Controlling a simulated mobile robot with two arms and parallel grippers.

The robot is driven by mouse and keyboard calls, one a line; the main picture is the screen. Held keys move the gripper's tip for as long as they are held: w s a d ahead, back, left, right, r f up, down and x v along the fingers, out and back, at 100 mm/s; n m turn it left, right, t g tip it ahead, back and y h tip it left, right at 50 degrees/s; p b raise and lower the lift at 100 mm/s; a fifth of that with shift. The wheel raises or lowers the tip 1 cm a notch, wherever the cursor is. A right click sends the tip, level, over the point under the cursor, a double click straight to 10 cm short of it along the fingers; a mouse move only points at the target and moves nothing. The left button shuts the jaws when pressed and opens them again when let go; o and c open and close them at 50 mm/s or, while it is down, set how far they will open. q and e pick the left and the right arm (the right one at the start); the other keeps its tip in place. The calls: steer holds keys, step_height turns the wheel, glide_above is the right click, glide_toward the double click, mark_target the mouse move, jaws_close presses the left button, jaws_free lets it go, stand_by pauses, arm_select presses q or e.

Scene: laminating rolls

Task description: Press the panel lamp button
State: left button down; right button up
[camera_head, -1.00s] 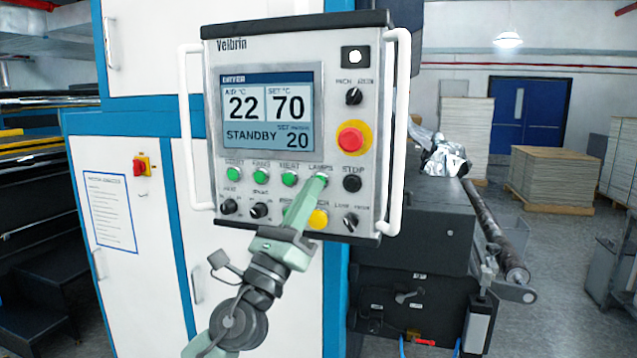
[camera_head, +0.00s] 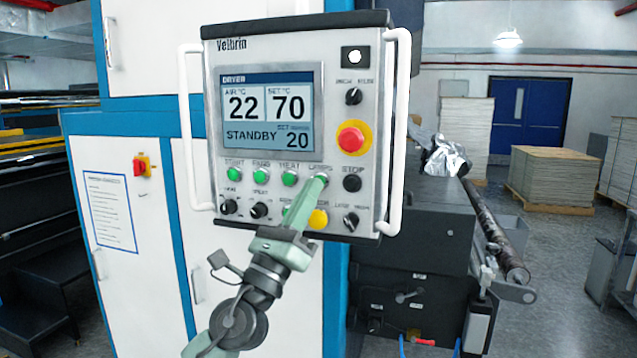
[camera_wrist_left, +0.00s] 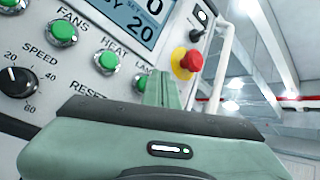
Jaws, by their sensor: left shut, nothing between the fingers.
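The control panel (camera_head: 330,95) has a grey face with a lit screen and a row of green buttons. The lamps button (camera_head: 322,177) is the rightmost green one, under the "LAMPS" label, and is mostly hidden by my fingertips. My left gripper (camera_head: 319,184) is shut and empty, its tips over that button. I cannot tell whether the tips touch it or whether it is pushed in. In the left wrist view, my shut fingers (camera_wrist_left: 162,88) cover the button below the partly hidden "LAMPS" label. My right gripper is not in view.
The green heat button (camera_head: 289,177) is just left of my fingers. The black stop button (camera_head: 352,184) is to the right, below the red emergency button (camera_head: 350,139). A yellow button (camera_head: 318,218) lies below. White handles (camera_head: 398,130) flank the panel.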

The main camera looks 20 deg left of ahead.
arm_select(q)
steer(key=shift+w, duration=0.45)
steer(key=shift+w+b, duration=0.35)
steer(key=shift+b, duration=0.2)
stand_by(0.5)
steer(key=shift+s, duration=0.1)
stand_by(0.3)
steer(key=shift+s+p, duration=0.45)
steer(key=shift+s, duration=0.25)
steer(key=s+p, duration=0.2)
steer(key=s, duration=0.3)
steer(key=shift+a, duration=0.1)
